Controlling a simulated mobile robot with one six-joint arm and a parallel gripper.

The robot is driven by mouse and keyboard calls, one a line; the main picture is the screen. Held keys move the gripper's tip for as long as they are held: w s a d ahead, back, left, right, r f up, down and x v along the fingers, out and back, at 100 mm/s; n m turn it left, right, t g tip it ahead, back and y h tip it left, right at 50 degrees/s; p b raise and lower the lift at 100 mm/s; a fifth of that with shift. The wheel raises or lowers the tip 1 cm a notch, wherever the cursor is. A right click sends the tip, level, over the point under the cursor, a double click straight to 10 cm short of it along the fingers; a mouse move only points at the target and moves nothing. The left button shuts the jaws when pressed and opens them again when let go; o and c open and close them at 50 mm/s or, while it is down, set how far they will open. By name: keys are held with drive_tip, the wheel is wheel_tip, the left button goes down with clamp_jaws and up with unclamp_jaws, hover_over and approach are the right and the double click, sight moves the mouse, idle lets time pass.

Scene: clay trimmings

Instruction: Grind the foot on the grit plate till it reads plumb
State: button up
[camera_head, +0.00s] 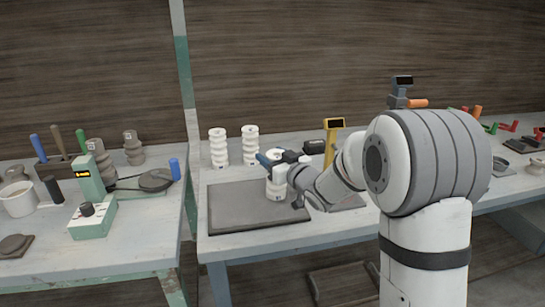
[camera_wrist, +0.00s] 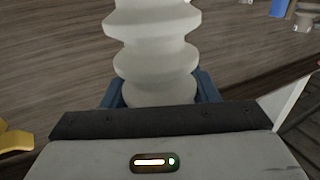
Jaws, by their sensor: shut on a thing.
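My gripper (camera_head: 270,160) is shut on a white ribbed clay piece (camera_head: 276,190), with its blue fingers on either side of it. In the wrist view the same piece (camera_wrist: 155,45) rises between the blue fingers, and its far end is cut off by the frame. The piece looks upright over the right part of the dark grey grit plate (camera_head: 235,217). I cannot tell whether its foot touches the plate. A yellow stand with a dark display (camera_head: 334,124) is behind my arm; no reading is legible.
Two similar white ribbed pieces (camera_head: 218,148) (camera_head: 250,145) stand behind the plate. A green device (camera_head: 90,215), a tool rack (camera_head: 58,166) and grey ribbed pieces (camera_head: 133,148) are on the left table. An orange-handled device (camera_head: 404,95) stands behind my arm. The plate's left half is clear.

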drive_tip(key=shift+f+b, duration=0.35)
drive_tip(key=shift+b, duration=0.05)
idle(0.4)
drive_tip(key=shift+a, duration=0.1)
